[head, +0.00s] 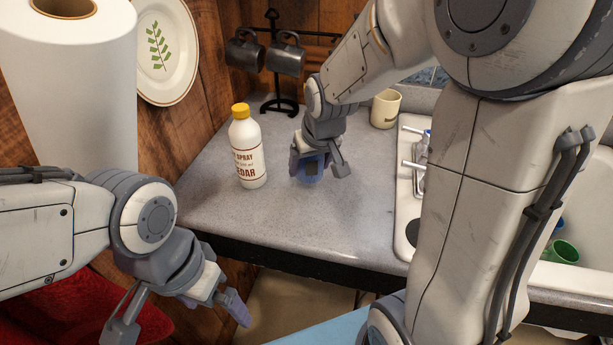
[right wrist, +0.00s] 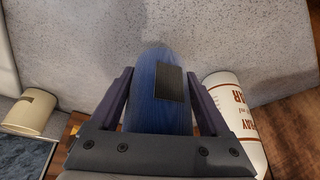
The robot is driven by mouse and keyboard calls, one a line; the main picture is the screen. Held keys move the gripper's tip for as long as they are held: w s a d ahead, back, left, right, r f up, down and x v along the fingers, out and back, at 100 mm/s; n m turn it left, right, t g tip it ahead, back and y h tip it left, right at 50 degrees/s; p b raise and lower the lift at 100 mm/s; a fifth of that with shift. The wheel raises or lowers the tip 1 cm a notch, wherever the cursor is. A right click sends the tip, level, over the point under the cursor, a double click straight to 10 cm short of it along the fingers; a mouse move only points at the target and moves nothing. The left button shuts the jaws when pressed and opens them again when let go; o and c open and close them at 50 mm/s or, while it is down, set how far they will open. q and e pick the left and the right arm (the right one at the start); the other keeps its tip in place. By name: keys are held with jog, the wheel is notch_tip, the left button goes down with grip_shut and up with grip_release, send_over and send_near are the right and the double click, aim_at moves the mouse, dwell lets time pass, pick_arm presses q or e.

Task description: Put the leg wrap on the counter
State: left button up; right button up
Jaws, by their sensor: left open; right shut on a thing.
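The leg wrap (right wrist: 150,75) is a blue roll with a dark patch, seen between the fingers in the right wrist view. In the head view a bit of the leg wrap (head: 312,174) shows at the counter surface, partly hidden by the fingers. My right gripper (head: 322,170) is shut on it, low over the grey speckled counter (head: 300,222). I cannot tell whether the wrap touches the counter. My left gripper (head: 185,322) is open and empty, in front of the counter's edge at lower left.
A white spray bottle (head: 247,150) with a yellow cap stands left of the wrap. A cream mug (head: 385,108) stands behind it by the sink (head: 403,210). Dark mugs (head: 286,58) hang on a rack at the back. The counter in front of the wrap is clear.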

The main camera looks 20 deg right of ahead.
aim_at(315, 162)
jog(key=shift+d+f+b, duration=0.1)
jog(key=shift+f+b, duration=1.3)
jog(key=shift+f, duration=0.45)
jog(key=shift+f, duration=0.2)
jog(key=o, duration=1.3)
jog(key=shift+s, duration=0.1)
jog(key=shift+r, duration=0.15)
jog(key=shift+r, duration=0.25)
jog(key=p+v, duration=0.1)
jog(key=v, duration=1)
jog(key=shift+s+r, duration=0.15)
jog(key=shift+r, duration=0.2)
